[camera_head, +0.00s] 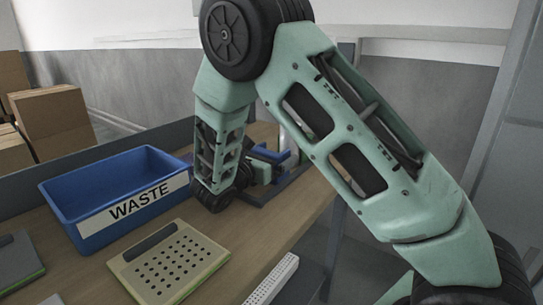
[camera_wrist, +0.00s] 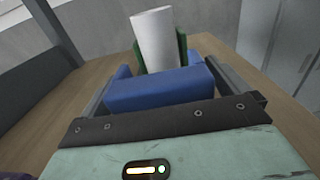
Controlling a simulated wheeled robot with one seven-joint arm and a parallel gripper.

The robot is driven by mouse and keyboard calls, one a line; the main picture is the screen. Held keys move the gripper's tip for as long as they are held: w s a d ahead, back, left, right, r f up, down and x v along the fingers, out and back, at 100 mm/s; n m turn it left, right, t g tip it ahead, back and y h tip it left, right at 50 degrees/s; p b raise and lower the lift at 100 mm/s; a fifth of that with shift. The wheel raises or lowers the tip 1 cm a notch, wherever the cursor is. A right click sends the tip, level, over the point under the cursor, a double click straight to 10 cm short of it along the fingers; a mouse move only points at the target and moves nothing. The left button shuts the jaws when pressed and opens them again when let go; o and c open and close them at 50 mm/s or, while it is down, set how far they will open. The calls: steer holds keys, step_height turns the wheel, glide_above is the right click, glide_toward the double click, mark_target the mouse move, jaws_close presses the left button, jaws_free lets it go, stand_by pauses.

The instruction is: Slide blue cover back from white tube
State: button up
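In the wrist view, a white tube (camera_wrist: 153,40) stands upright, slightly tilted in the picture, with green pieces beside its lower part. A blue cover (camera_wrist: 160,90) lies in front of it and hides its lower end. My gripper (camera_wrist: 162,72) has its grey fingers wide apart, one at each side of the blue cover. Whether they touch it is not clear. In the head view, my gripper (camera_head: 270,167) reaches in at the blue cover (camera_head: 268,154). My forearm hides much of that spot, and only part of the white tube (camera_head: 291,142) shows.
On the wooden table (camera_head: 250,235), a blue bin marked WASTE (camera_head: 85,190) stands to the left. A perforated tray (camera_head: 165,262) lies in front, and a white rack (camera_head: 272,281) lies near the right table edge. Cardboard boxes (camera_head: 55,110) stand beyond the table at far left.

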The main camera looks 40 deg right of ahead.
step_height(320, 180, up, 10)
steer(key=p, duration=0.1)
stand_by(0.5)
stand_by(0.6)
steer(key=s+a+m+g+y+p, duration=0.3)
steer(key=s+a+m+y+p, duration=0.2)
steer(key=s+a, duration=0.7)
steer(key=s+a+m+g+y+p, duration=0.2)
steer(key=s+a+m+y+p, duration=0.4)
steer(key=s, duration=1.3)
steer(key=a+m+y, duration=0.3)
steer(key=a+y, duration=0.3)
steer(key=a, duration=0.1)
steer(key=shift+s+g+y, duration=0.3)
steer(key=shift+g, duration=0.1)
